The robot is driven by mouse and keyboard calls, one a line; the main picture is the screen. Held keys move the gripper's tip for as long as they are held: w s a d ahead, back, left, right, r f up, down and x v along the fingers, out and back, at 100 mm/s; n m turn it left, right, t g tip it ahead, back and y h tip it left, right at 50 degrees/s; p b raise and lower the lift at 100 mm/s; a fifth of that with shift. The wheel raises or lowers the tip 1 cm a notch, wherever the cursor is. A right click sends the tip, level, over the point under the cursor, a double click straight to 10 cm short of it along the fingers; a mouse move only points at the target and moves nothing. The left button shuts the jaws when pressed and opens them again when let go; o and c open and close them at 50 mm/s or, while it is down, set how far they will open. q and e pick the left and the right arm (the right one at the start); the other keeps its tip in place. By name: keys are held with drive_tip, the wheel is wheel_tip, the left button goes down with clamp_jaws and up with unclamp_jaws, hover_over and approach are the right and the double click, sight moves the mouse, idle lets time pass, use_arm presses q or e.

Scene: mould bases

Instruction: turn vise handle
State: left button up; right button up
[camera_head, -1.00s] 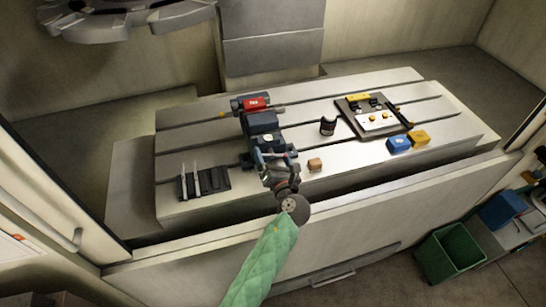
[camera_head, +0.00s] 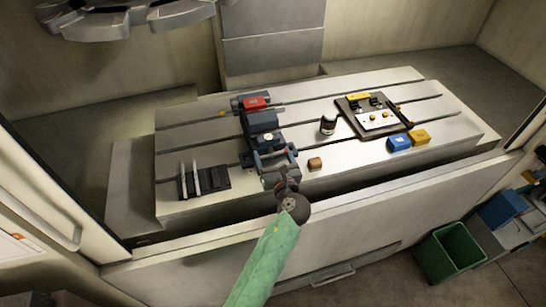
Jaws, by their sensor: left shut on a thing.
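The vise (camera_head: 262,122) sits on the slotted machine table (camera_head: 185,138), left of its middle, with a red part at its far end. Its handle (camera_head: 273,154) is a bar at the near end, now lying roughly level across the picture. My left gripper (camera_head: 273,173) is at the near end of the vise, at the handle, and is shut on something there. The fingertips are small and partly hidden, so the exact grip point is unclear. My left arm in a green sleeve comes up from the bottom. My right gripper is not in view.
A small brown block (camera_head: 315,163) lies just right of the gripper. A dark bottle (camera_head: 328,125) stands beyond it. A black rack (camera_head: 205,182) is at the left.

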use_arm(q)
drive_tip(key=shift+n, duration=0.9)
drive_tip(key=shift+n+b, duration=0.3)
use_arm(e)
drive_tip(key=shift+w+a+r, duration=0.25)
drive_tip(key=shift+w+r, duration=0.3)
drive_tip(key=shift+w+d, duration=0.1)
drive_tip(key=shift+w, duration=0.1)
use_arm(q)
drive_tip(key=o, duration=0.9)
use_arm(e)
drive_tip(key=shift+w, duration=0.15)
